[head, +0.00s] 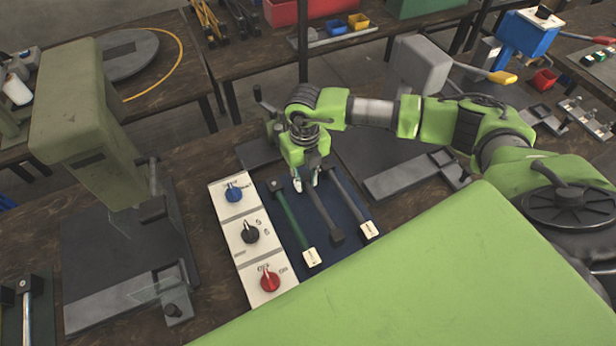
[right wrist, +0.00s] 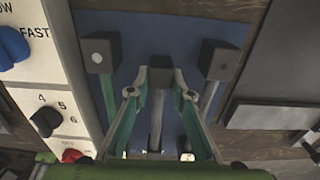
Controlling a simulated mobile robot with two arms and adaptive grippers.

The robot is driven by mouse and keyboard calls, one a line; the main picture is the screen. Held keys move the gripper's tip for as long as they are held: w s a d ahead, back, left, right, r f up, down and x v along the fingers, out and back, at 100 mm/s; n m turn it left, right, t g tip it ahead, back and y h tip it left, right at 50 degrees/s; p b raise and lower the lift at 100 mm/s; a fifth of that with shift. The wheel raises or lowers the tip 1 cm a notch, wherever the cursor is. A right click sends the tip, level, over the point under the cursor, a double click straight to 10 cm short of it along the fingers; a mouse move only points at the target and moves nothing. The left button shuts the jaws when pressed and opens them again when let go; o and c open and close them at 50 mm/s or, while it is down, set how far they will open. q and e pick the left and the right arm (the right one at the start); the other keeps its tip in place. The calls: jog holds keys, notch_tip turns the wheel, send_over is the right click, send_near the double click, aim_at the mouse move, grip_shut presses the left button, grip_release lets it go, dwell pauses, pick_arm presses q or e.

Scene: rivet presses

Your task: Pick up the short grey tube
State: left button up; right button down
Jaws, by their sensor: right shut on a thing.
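Three tubes lie side by side on a dark blue mat (head: 288,232): a green one (head: 291,217) on the left, a dark grey one (head: 321,212) in the middle and a lighter grey one (head: 347,196) on the right. My right gripper (head: 306,184) points down at the far end of the middle grey tube and is shut on it. In the right wrist view the fingers (right wrist: 160,92) stand on either side of the middle tube (right wrist: 157,118), near a dark block (right wrist: 160,63). The gripper hides that tube's far end in the head view. My left gripper is not in view.
A white control panel (head: 241,226) with blue, black and red knobs stands left of the mat. A green press (head: 85,120) is farther left. A grey metal fixture (head: 405,178) lies right of the mat. Other benches with bins and tools stand behind.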

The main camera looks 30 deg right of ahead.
aim_at(311, 197)
notch_tip(311, 197, up, 3)
jog(key=shift+s+f+b, duration=0.15)
jog(key=shift+f+b, duration=0.05)
jog(key=shift+b, duration=0.35)
jog(key=s+r, duration=0.2)
jog(key=s+a+r+b, duration=0.1)
jog(key=s+r, duration=0.1)
jog(key=r, duration=0.1)
jog(key=shift+s+b, duration=0.15)
jog(key=shift+b, duration=0.15)
pick_arm(q)
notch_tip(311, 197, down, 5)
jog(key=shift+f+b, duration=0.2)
jog(key=shift+b, duration=0.95)
pick_arm(e)
jog(key=s+a+r, duration=0.2)
jog(key=s+r, duration=0.2)
jog(key=s, duration=0.5)
jog(key=shift+r, duration=0.25)
